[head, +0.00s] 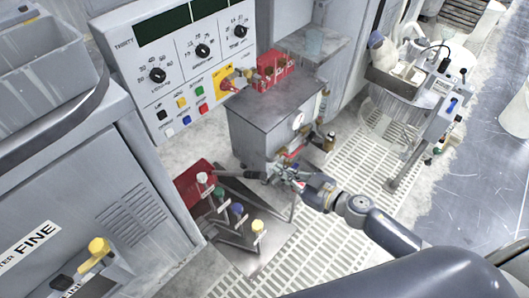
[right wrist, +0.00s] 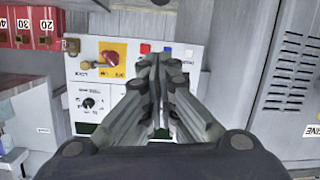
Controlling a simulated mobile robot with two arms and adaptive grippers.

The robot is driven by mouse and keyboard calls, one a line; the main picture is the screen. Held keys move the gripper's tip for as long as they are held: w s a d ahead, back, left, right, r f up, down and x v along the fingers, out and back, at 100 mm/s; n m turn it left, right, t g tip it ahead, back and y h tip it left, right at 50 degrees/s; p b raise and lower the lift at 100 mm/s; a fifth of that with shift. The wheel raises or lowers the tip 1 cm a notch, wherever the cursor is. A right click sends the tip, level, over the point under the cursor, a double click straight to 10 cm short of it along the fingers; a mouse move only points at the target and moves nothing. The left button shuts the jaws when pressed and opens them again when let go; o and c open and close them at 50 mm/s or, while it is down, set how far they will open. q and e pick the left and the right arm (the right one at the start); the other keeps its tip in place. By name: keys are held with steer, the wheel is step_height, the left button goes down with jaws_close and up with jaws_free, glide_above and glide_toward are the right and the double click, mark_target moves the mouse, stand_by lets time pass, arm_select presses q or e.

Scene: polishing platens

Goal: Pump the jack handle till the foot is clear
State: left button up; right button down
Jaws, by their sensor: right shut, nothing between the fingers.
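My right gripper (head: 284,175) is in front of the grey cabinet, low over the floor grating. In the right wrist view its fingers (right wrist: 158,65) are together, with nothing between them. A short dark bar (head: 252,174) shows just left of the fingers in the head view. I cannot tell whether it is the jack handle or whether the fingers touch it. The jack's body and the foot cannot be made out; the gripper and arm cover part of that area. My left gripper is not in view.
A dark rack with coloured knobs (head: 237,208) stands left of the gripper, beside a red box (head: 197,180). The grey cabinet (head: 262,130) stands behind. Floor grating (head: 345,240) is open in front.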

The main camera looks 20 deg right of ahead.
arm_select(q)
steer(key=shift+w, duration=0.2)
arm_select(e)
steer(key=shift+a, duration=0.15)
steer(key=shift+r, duration=0.1)
steer(key=b, duration=0.2)
glide_above(263, 175)
steer(key=w+a, duration=0.2)
step_height(263, 175, down, 3)
steer(key=shift+r, duration=0.1)
steer(key=s+d+f+b, duration=0.1)
steer(key=d+f+b, duration=0.1)
steer(key=shift+s+f, duration=0.4)
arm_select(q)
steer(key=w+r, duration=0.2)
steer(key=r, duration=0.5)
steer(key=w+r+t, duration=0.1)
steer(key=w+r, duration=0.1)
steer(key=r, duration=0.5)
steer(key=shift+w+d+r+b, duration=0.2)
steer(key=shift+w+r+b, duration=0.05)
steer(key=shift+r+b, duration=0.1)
arm_select(e)
steer(key=shift+d+f, duration=0.1)
